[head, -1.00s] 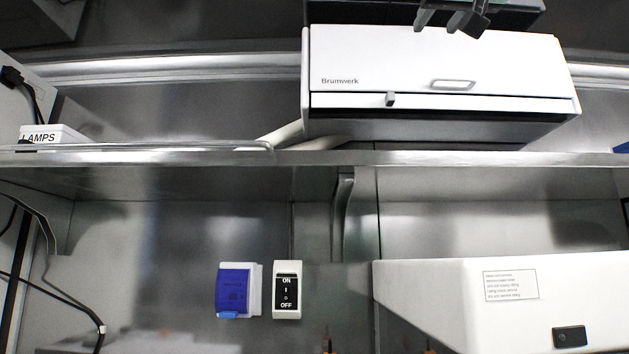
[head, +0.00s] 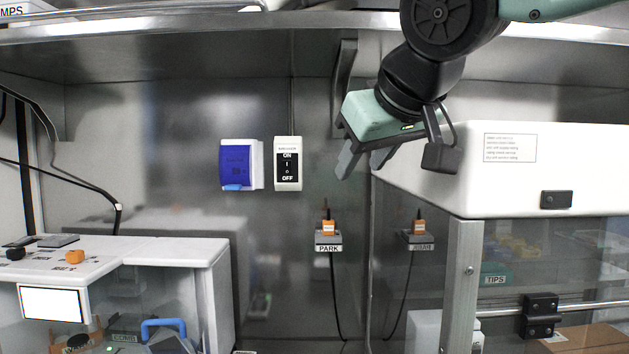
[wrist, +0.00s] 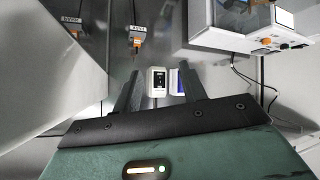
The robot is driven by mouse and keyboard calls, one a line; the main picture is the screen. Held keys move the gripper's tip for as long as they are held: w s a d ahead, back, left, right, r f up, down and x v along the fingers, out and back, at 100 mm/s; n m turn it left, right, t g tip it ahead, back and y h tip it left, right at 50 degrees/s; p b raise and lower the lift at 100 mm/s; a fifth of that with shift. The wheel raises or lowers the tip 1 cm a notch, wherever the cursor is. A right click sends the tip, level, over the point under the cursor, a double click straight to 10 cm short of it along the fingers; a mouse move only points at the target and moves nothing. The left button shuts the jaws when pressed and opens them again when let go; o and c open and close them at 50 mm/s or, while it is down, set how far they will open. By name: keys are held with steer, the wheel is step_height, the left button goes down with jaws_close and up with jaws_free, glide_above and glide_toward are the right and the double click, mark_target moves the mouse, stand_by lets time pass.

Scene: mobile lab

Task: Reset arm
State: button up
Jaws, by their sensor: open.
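My arm comes in from the upper right in the head view. My gripper (head: 395,166) hangs in the air, its two dark fingers apart with nothing between them. It is in front of the back wall, beside the left end of a white housing. In the wrist view my gripper (wrist: 158,88) is also spread and empty. A white ON/OFF switch (wrist: 157,80) and part of a blue-covered socket show beyond its fingers, apart from them.
On the back wall are the ON/OFF switch (head: 288,181), the blue-covered socket (head: 240,165) and an orange plug labelled PARK (head: 329,228). The white housing (head: 500,170) stands close right of my gripper. A shelf (head: 200,25) runs above. A white bench unit (head: 170,250) is at left.

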steer(key=s+d+f+n+g, duration=0.1)
steer(key=s+f+g, duration=0.25)
steer(key=f, duration=0.55)
steer(key=s+f+g, duration=0.2)
steer(key=s+f, duration=0.3)
steer(key=f, duration=0.4)
steer(key=s+d+f+g+h, duration=0.1)
steer(key=s+d+f+g, duration=0.1)
steer(key=s+f, duration=0.5)
steer(key=s+d+f+g+h, duration=0.1)
steer(key=s+d+f+g, duration=0.1)
steer(key=s+d+f, duration=0.2)
step_height(320, 180, down, 4)
steer(key=s, duration=0.3)
steer(key=shift+d+n, duration=0.25)
steer(key=shift+n, duration=0.05)
